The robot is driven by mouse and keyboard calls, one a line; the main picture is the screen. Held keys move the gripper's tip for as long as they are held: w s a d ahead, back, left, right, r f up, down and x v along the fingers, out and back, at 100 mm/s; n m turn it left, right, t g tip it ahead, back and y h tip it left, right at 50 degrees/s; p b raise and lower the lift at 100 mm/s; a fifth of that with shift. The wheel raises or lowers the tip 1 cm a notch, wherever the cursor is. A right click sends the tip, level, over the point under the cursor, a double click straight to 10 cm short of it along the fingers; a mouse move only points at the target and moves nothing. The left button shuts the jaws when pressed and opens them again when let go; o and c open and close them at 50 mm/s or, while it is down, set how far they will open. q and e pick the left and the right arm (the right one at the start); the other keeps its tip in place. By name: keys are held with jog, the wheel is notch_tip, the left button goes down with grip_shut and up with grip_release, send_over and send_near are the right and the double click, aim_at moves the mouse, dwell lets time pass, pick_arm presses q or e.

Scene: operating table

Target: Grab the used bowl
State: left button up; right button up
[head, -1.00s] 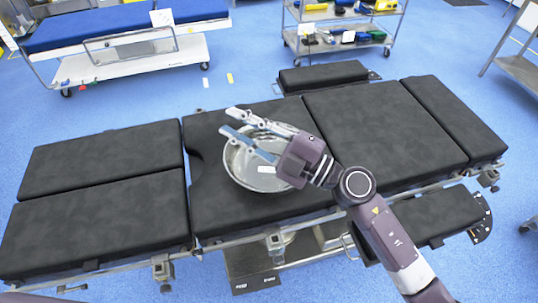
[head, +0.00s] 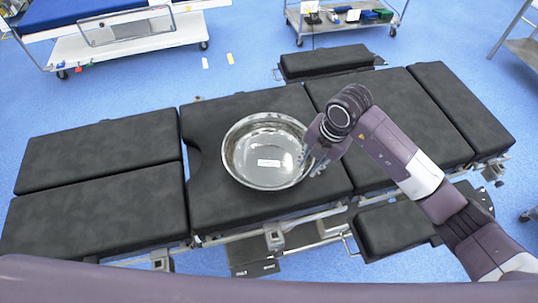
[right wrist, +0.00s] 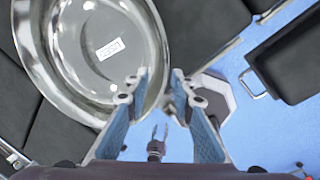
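The used bowl (head: 240,160) is a round, shiny metal bowl with a white label inside. It sits upright on the black operating table (head: 90,205), and it fills the upper left of the right wrist view (right wrist: 60,75). My right gripper (head: 312,163) is at the bowl's right rim, pointing down, its fingertips partly hidden in the head view. In the right wrist view its two fingers (right wrist: 160,88) stand apart, one on each side of the rim, with a gap between them. My left gripper is not in view.
A blue-topped bed (head: 75,15) is at the back left. A cart (head: 345,20) with small items stands at the back. A small black side pad (head: 395,230) lies near the front right. The table left of the bowl is clear.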

jog(key=p+x, duration=0.2)
jog(key=x, duration=0.2)
jog(key=shift+f, duration=0.25)
jog(key=shift+a+f, duration=0.15)
jog(key=shift+f, duration=0.35)
grip_shut()
